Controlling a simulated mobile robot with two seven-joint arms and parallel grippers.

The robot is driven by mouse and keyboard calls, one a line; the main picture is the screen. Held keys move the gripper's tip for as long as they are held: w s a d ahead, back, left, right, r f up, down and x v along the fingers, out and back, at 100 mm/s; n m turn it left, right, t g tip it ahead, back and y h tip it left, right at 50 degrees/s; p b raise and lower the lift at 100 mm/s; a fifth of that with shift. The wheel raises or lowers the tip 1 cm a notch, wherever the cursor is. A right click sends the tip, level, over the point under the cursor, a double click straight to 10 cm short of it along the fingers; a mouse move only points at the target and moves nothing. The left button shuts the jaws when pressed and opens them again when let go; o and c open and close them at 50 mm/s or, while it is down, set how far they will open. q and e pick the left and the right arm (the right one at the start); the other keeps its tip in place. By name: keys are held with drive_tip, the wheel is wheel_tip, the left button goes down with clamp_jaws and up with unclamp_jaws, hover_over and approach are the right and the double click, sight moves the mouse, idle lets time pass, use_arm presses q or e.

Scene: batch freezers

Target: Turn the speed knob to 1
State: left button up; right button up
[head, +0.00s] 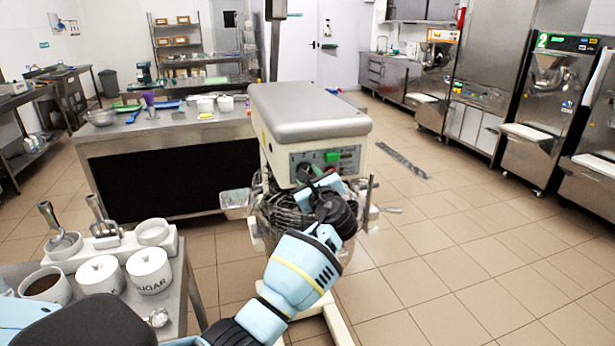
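The planetary mixer (310,113) stands in front of me, with a cream and grey head. My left gripper (318,183) is at the lower edge of the panel, just below and right of that knob. My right gripper is out of view.
A wire guard (280,212) and bowl sit under the mixer head, behind my wrist. A cart at lower left holds a sugar jar (149,271) and other containers. A steel table (180,135) stands behind left. The floor to the right is open.

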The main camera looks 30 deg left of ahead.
use_arm(q)
drive_tip(key=n+b, duration=0.2)
drive_tip(key=n, duration=1.1)
drive_tip(key=shift+d, duration=0.1)
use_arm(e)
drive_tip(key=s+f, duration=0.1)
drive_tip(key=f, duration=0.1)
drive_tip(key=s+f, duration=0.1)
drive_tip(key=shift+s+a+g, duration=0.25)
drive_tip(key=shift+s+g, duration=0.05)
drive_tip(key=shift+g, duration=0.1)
use_arm(q)
drive_tip(key=shift+n, duration=0.3)
drive_tip(key=o, duration=1)
drive_tip(key=shift+c, duration=0.2)
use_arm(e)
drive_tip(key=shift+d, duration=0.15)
